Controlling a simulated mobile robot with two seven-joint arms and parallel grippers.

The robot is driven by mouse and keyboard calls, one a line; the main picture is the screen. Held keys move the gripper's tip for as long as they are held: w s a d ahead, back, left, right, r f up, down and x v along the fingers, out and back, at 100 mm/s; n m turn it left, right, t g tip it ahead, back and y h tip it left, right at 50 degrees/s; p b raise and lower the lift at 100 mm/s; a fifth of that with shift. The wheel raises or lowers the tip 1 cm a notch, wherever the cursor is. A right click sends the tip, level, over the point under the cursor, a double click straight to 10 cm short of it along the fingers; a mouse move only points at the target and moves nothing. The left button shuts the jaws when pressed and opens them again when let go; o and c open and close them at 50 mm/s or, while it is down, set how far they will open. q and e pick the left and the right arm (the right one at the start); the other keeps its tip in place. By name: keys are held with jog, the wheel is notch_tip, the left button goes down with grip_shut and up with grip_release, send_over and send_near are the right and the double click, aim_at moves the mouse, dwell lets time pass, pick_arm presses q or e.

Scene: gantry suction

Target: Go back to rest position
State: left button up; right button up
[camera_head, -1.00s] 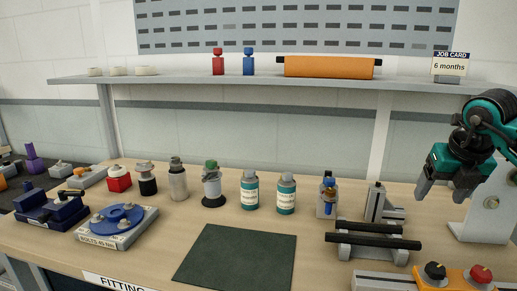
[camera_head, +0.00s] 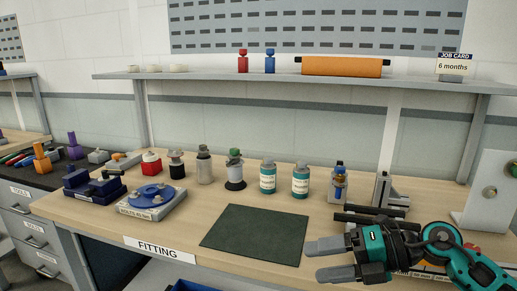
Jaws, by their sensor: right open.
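My right gripper (camera_head: 325,259) is teal with grey fingers. It is open and empty, in the lower right of the head view, above the front of the bench and just right of the dark green mat (camera_head: 250,233). Its fingers point left and the arm comes in from the lower right. My left gripper is not in view.
Two teal-labelled bottles (camera_head: 268,177) (camera_head: 300,181), a blue flanged disc (camera_head: 153,194) and several small parts stand along the bench. Black rollers (camera_head: 372,219) lie behind my right gripper. A shelf (camera_head: 220,76) holds an orange roll (camera_head: 341,66) and the job card (camera_head: 454,61). The mat is bare.

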jog(key=s+d+f+m+t+h, duration=0.2)
jog(key=s+f+m+h, duration=0.3)
jog(key=f+m, duration=0.8)
jog(key=s+d+f+m+t+h, duration=0.2)
jog(key=s+f+m+t+h, duration=0.3)
jog(key=s+f+m, duration=0.6)
notch_tip(320, 180, down, 2)
jog(key=m+h, duration=0.1)
jog(key=m, duration=0.7)
jog(key=shift+d, duration=0.3)
